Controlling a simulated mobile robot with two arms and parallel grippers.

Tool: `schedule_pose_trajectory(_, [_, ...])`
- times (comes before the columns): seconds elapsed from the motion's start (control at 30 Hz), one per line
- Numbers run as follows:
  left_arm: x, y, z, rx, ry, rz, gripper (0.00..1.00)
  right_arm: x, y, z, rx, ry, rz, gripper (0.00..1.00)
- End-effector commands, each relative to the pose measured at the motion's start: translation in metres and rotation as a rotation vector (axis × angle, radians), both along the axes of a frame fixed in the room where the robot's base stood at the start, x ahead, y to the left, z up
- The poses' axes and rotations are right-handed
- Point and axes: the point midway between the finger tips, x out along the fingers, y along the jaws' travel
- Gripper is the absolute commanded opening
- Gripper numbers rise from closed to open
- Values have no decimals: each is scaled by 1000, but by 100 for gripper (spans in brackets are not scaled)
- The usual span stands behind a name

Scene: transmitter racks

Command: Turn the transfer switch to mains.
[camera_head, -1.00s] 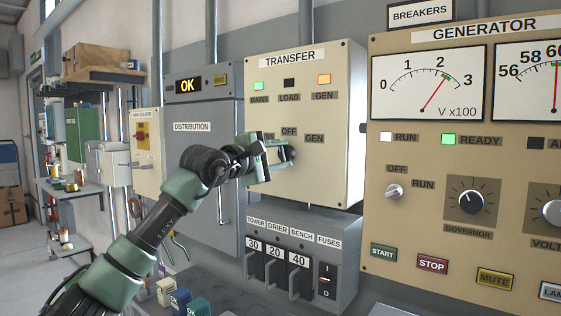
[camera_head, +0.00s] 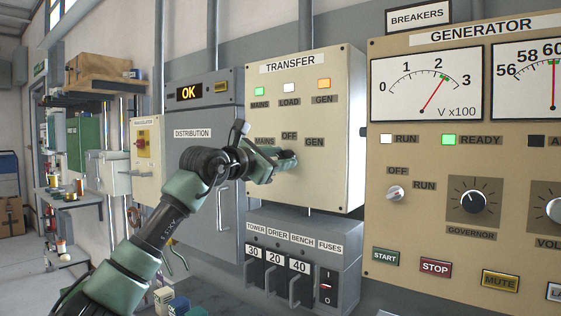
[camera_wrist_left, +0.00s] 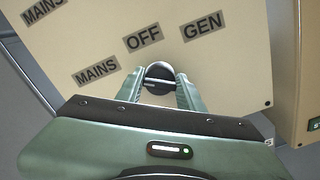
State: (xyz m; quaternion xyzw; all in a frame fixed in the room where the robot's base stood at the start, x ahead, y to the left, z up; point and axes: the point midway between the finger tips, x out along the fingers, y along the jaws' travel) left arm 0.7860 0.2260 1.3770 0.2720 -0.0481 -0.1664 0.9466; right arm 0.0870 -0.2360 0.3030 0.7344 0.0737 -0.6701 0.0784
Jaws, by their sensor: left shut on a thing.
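The transfer box (camera_head: 330,120) is a cream panel with a dark round switch knob (camera_head: 291,158) below the labels MAINS, OFF and GEN. My left gripper (camera_head: 281,163) is shut on the knob from the front, and its fingers hide much of it. In the left wrist view the knob (camera_wrist_left: 159,76) sits between the two green fingertips, and the labels look tilted against the gripper. I cannot read clearly which label the knob points to. The MAINS lamp (camera_head: 259,91) is green, the LOAD lamp (camera_head: 289,87) white and the GEN lamp (camera_head: 323,84) orange. My right gripper is out of view.
The generator panel (camera_head: 430,220) stands close on the right, with meters, knobs and buttons. A grey fuse box (camera_head: 345,260) with several breaker handles is below the transfer box. The grey distribution cabinet (camera_head: 200,110) is left, its display reading OK.

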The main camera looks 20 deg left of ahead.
Motion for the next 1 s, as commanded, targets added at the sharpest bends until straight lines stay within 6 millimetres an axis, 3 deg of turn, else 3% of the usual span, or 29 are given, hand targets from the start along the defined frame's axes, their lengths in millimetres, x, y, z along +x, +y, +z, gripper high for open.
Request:
schedule_pose_trajectory(0.63, [1, -1, -3, -50, 24, -1, 0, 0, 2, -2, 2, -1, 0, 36])
schedule_pose_trajectory(0.67, [1, -1, -3, -50, 24, -1, 40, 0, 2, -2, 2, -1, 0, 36])
schedule_pose_trajectory(0.73, [1, 0, -2, -49, 24, -1, 58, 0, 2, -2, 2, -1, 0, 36])
schedule_pose_trajectory(1.0, [0, 0, -1, -48, 19, 0, 58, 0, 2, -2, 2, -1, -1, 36])
